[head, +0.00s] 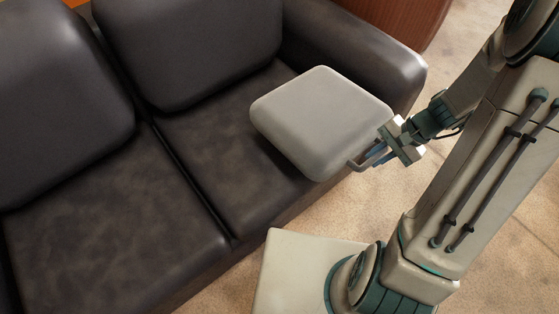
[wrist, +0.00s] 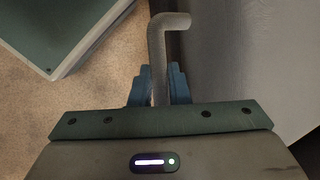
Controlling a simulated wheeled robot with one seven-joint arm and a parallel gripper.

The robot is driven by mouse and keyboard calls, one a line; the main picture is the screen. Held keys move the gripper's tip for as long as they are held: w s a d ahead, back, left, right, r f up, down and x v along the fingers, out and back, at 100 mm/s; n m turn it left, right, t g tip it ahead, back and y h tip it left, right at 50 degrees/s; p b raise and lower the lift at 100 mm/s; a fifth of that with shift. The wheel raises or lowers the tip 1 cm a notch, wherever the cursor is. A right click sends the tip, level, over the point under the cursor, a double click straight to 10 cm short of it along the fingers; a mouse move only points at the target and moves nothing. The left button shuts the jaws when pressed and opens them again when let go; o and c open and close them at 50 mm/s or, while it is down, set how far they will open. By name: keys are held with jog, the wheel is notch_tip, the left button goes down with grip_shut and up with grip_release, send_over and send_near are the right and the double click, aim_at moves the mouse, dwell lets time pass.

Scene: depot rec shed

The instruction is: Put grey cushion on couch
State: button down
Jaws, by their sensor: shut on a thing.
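The grey cushion (head: 322,118) is a pale, square pad with rounded edges. It is over the front part of the right seat of the dark leather couch (head: 120,215), and part of it overhangs the front edge. A shadow shows under it; I cannot tell whether it touches the seat. My gripper (head: 376,155) is at its right corner, shut on the cushion's bent grey handle (head: 356,166). In the wrist view the handle (wrist: 158,50) runs between the blue fingers of my gripper (wrist: 160,88), and the cushion (wrist: 235,60) fills the right side.
The couch's right armrest (head: 365,55) rises behind the cushion, and its backrest pads (head: 190,50) stand at the back. The left seat is bare. A reddish-brown wooden piece (head: 400,18) stands behind the armrest. Beige floor (head: 470,60) is clear to the right.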

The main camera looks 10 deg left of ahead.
jog(key=a+f+b, duration=0.1)
jog(key=a+f, duration=0.1)
jog(key=a, duration=0.1)
jog(key=w+a+f+b, duration=0.1)
jog(key=a+f, duration=0.1)
jog(key=a, duration=0.2)
jog(key=w+a+f+b, duration=0.1)
jog(key=a+f, duration=0.2)
jog(key=a, duration=0.1)
jog(key=shift+w+a+b, duration=0.15)
jog(key=shift+a+b, duration=0.05)
jog(key=shift+b, duration=0.1)
jog(key=shift+a+f, duration=0.1)
notch_tip(320, 180, down, 4)
jog(key=shift+b, duration=1.1)
jog(key=c, duration=1.4)
grip_release()
